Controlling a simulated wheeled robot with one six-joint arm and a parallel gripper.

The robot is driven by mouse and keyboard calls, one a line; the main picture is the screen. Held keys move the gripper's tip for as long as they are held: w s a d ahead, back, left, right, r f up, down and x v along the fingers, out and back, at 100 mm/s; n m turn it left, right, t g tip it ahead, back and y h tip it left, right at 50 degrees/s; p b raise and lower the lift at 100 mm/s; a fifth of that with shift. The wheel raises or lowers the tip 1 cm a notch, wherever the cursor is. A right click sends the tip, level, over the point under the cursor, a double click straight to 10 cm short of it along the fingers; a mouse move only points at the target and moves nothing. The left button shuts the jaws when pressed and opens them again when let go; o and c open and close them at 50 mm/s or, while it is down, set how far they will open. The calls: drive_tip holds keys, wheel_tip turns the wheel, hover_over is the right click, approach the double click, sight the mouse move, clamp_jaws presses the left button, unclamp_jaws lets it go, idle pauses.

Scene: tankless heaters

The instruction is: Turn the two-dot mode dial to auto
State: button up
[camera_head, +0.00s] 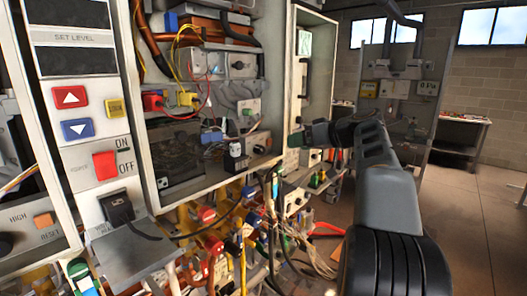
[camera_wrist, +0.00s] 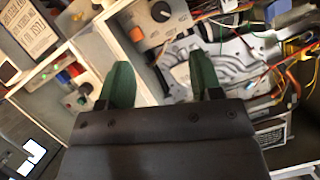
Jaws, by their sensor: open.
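My gripper (camera_wrist: 161,78) is open, its two green fingers apart with nothing between them in the wrist view. In the head view my gripper (camera_head: 298,139) is in front of the open heater cabinet, near its right side. A black dial (camera_wrist: 160,12) on a pale panel is beyond the fingertips in the wrist view, apart from them. A smaller knob (camera_wrist: 85,89) is on a panel left of the fingers. A dark dial (camera_head: 238,66) is on a grey unit inside the cabinet in the head view. Dots and mode labels are too small to read, so I cannot tell which is the two-dot dial.
An orange button (camera_wrist: 136,34) sits beside the black dial. Loose wires and a metal mechanism (camera_wrist: 235,55) lie to the right. In the head view, the cabinet door (camera_head: 312,75) stands open, and pipes and valves (camera_head: 207,215) crowd below. The floor (camera_head: 480,220) at right is clear.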

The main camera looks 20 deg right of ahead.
sight(262, 150)
drive_tip(key=p+x, duration=0.2)
drive_tip(key=x, duration=1.1)
drive_tip(key=shift+f, duration=0.1)
drive_tip(key=c, duration=0.9)
